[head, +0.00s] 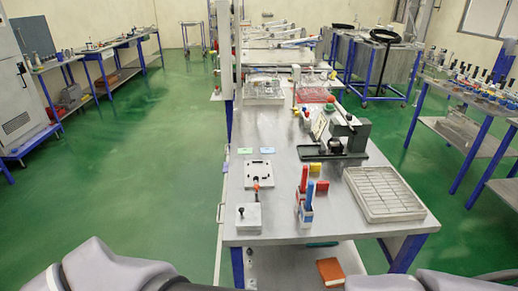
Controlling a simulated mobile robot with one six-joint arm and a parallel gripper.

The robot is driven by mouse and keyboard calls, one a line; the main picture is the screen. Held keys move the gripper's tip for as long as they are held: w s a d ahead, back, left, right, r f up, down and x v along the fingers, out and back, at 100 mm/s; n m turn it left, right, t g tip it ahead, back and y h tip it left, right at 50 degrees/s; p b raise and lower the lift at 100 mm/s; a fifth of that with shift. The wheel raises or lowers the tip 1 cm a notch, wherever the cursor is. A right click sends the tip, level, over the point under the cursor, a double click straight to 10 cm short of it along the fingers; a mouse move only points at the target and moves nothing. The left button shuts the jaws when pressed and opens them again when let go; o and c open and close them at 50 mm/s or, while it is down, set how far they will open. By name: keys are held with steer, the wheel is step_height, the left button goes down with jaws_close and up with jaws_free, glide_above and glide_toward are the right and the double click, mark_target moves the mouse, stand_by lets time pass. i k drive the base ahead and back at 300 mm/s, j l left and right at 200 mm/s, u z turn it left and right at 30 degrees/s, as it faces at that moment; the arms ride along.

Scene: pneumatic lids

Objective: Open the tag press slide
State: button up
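A dark green and grey bench machine (352,133) with a black knob at its front stands on the right side of the steel bench. It looks like the tag press, but no label can be read. Its slide is too small to make out, so I cannot tell whether it is open or shut. A white block with a dark knob (247,217) sits at the bench's near left corner. A white plate with holes (259,171) lies behind it, with an orange and black handle between them. My gripper is not in view; only grey parts of my body show along the bottom edge.
The steel bench (268,226) also holds a wire-grid tray (384,193), a holder with red and blue items (306,202), and yellow and red blocks (315,168). An orange-red box (330,271) is on the lower shelf. Green floor (150,170) is clear at left.

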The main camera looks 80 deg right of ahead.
mark_target(335, 150)
steer(key=i+z, duration=0.3)
steer(key=i, duration=0.2)
steer(key=i+j+z, duration=0.65)
steer(key=i, duration=0.25)
steer(key=i+l+z, duration=0.25)
steer(key=z, duration=0.2)
steer(key=i+l+z, duration=0.25)
steer(key=z, duration=0.25)
steer(key=i+z, duration=0.75)
steer(key=z, duration=0.2)
steer(key=i+j+z, duration=0.25)
steer(key=z, duration=0.2)
steer(key=i+j+z, duration=0.3)
steer(key=z, duration=0.2)
steer(key=i+j+z, duration=0.25)
steer(key=j+z, duration=0.2)
steer(key=i+l+z, duration=0.1)
steer(key=z, duration=0.3)
steer(key=i+z, duration=0.45)
steer(key=i+j+z, duration=0.1)
steer(key=z, duration=0.3)
